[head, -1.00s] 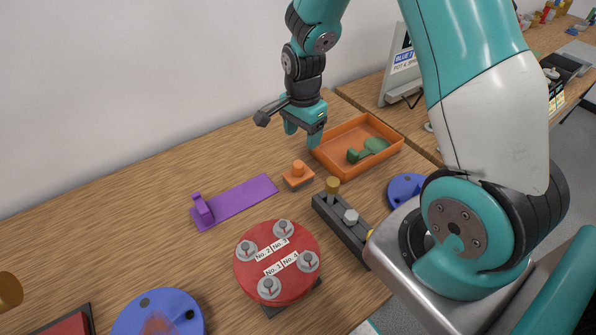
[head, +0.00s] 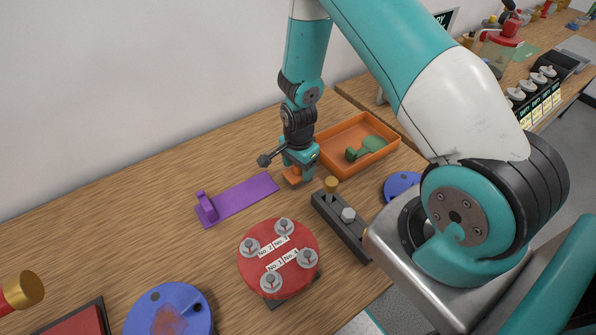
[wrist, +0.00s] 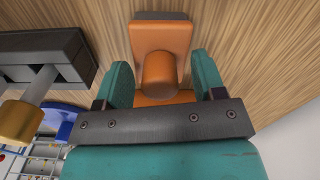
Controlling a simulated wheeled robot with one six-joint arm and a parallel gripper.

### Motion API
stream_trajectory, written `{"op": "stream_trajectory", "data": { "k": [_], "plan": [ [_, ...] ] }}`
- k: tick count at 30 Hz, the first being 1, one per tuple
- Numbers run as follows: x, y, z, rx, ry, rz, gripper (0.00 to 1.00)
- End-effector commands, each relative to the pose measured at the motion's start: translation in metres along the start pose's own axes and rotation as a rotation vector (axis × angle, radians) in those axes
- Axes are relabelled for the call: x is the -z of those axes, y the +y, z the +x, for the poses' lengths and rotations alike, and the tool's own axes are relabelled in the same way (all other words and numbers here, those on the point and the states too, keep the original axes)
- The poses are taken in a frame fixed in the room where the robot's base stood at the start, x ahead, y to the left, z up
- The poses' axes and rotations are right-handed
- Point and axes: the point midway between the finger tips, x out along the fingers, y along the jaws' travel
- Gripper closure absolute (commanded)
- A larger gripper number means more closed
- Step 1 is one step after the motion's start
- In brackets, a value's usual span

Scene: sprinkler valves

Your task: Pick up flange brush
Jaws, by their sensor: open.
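A small orange block with a round upright knob (head: 292,182) sits on the wooden table; it looks like the flange brush, though I cannot be sure. My gripper (head: 297,172) is right over it, pointing down, and hides most of it in the head view. In the wrist view the orange knob (wrist: 159,73) stands between the two teal fingers of my gripper (wrist: 160,78). The fingers are open, one on each side, with a visible gap to the knob. The knob is not gripped.
An orange tray (head: 327,166) holding a green tool (head: 366,147) stands just right of my gripper. A dark grey block (head: 352,238) with a brass-topped post is close in front. A purple strip (head: 245,197) lies left, and a red disc with valves (head: 279,258) in front.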

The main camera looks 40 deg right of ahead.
Motion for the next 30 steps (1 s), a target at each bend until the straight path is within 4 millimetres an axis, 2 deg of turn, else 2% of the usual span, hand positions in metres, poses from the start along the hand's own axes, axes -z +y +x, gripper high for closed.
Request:
{"op": "stream_trajectory", "data": {
  "k": [5, 12, 13, 23, 26, 30],
  "plan": [
    [0.0, 0.0, 0.0, 0.001, 0.0, 0.0, 0.37],
    [0.0, 0.0, 0.0, 0.001, 0.0, 0.0, 0.9],
    [0.0, 0.0, 0.0, 0.0, 0.0, 0.0, 0.92],
    [0.0, -0.001, -0.003, 0.002, 0.001, 0.0, 0.92],
    [0.0, -0.001, -0.008, 0.003, 0.001, 0.0, 0.92],
    [0.0, -0.002, -0.026, 0.006, 0.001, 0.0, 0.92]
  ]
}}
